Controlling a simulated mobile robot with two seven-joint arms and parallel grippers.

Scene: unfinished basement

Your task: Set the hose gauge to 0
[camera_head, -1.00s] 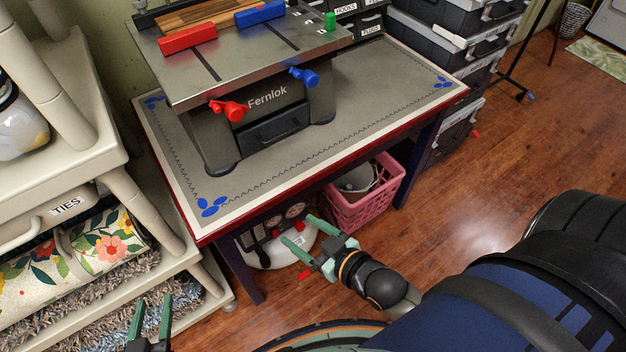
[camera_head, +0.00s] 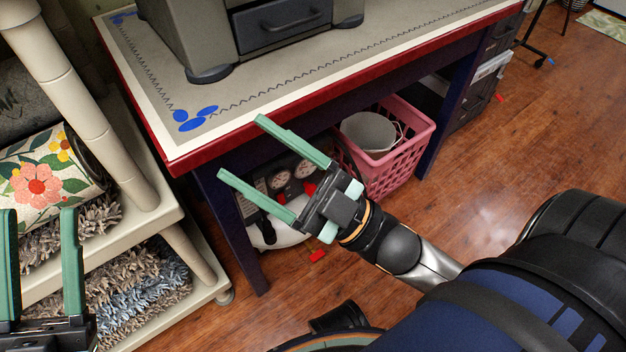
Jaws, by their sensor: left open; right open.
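Under the table is a round white machine, partly hidden, with a dark front panel that carries two small round gauges (camera_head: 280,178). A red part (camera_head: 310,188) sits beside the gauges. Which gauge is the hose gauge, and what it reads, is too small to tell. My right gripper (camera_head: 240,147) is open and empty in front of the table's edge, its fingers pointing up and left, and it overlaps the machine in the picture. My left gripper (camera_head: 40,235) is open and empty at the lower left, in front of the shelf.
The table (camera_head: 300,108) has a red edge and dark legs. A pink basket (camera_head: 400,155) holding a white bucket (camera_head: 368,132) stands under it. A beige shelf (camera_head: 130,232) with rugs is on the left. A red piece (camera_head: 318,256) lies on the floor.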

